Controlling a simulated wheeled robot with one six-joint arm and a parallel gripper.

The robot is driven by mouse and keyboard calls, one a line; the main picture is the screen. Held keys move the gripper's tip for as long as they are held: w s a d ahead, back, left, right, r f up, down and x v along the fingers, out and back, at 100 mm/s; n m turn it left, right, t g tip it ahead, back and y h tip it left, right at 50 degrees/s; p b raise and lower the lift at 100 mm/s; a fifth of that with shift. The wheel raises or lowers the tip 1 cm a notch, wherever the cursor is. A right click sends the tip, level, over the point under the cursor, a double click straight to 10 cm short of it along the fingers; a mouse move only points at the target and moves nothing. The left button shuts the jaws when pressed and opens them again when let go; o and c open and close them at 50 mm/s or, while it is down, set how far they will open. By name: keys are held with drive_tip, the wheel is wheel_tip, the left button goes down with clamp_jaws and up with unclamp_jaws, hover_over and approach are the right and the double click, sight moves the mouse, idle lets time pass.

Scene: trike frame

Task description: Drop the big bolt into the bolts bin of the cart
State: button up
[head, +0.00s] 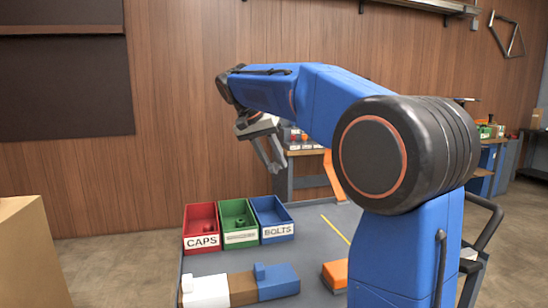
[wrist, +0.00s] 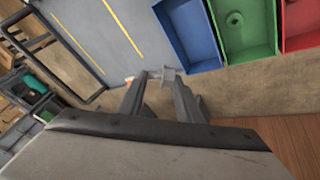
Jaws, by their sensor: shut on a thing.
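The blue bolts bin (head: 277,232), labelled BOLTS, stands at the right end of a row of three bins on the grey cart top (head: 320,215). It looks empty in the wrist view (wrist: 188,38). My gripper (head: 274,160) is raised above and behind the bins in the head view, its fingers pointing down. In the wrist view my gripper (wrist: 160,92) is shut on a small light-grey piece, the big bolt (wrist: 168,73), at the fingertips. The bolt is small and partly hidden by the fingers. It is beside the blue bin in that picture, not over its inside.
A green bin (head: 239,237) with a green piece and a red CAPS bin (head: 202,241) adjoin the blue one. White (head: 206,291), brown (head: 243,289), blue (head: 278,281) and orange (head: 336,274) blocks lie at the cart's front. A workbench (head: 305,168) stands behind.

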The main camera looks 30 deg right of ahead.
sight(271, 167)
drive_tip(key=shift+f, duration=2.1)
drive_tip(key=o, duration=1.2)
drive_tip(key=shift+r, duration=0.15)
drive_tip(key=v, duration=1.7)
drive_tip(key=shift+s, duration=0.1)
